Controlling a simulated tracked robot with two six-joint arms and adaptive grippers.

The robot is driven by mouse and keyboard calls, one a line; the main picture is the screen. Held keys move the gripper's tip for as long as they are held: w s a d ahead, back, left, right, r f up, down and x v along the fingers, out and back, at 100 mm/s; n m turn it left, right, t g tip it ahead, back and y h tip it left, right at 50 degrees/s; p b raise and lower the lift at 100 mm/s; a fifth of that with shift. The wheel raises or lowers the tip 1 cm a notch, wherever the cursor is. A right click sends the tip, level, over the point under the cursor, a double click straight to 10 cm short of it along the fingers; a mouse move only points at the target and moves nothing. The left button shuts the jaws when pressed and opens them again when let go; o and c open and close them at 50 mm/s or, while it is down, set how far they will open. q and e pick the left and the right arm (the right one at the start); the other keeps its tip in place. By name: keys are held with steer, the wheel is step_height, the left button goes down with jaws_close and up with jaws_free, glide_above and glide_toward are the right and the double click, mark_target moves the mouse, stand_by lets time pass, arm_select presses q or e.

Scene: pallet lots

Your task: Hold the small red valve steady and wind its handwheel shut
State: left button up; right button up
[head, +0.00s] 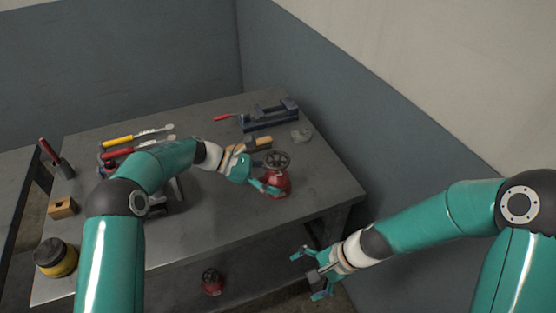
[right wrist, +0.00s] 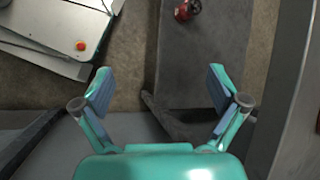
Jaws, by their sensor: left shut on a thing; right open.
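A red valve (head: 277,186) stands on the grey workbench, with a dark spoked handwheel (head: 277,160) on top. My left gripper (head: 266,185) is shut on the valve's red body, below the handwheel, and hides part of its left side. My right gripper (head: 308,274) is open and empty, off the front right edge of the bench, apart from the valve. Its spread fingers also show in the right wrist view (right wrist: 160,88), with nothing between them. A second red valve with a wheel (head: 212,282) sits lower down, on the shelf under the bench.
Behind the held valve are a wooden-looking block (head: 260,143), a dark blue vise (head: 270,115) and a grey lump (head: 301,135). Yellow- and red-handled tools (head: 118,141) lie at the back left. A yellow-and-black container (head: 55,257) is at the front left. The bench's right front (head: 325,195) is clear.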

mark_target(277, 159)
steer(key=w+a+r+m+t+y, duration=0.2)
steer(key=w+a+r+m+y, duration=0.2)
steer(key=w+r+m+y, duration=0.55)
steer(key=w+d+r+m+t, duration=0.2)
steer(key=w+d+r+t, duration=0.3)
steer(key=w+d+r, duration=0.3)
steer(key=x, duration=0.8)
steer(key=f+x, duration=0.1)
steer(key=x, duration=0.4)
steer(key=shift+w+d, duration=0.2)
steer(key=shift+w, duration=0.1)
steer(key=c, duration=1.1)
steer(key=shift+m, duration=0.25)
steer(key=shift+c, duration=0.2)
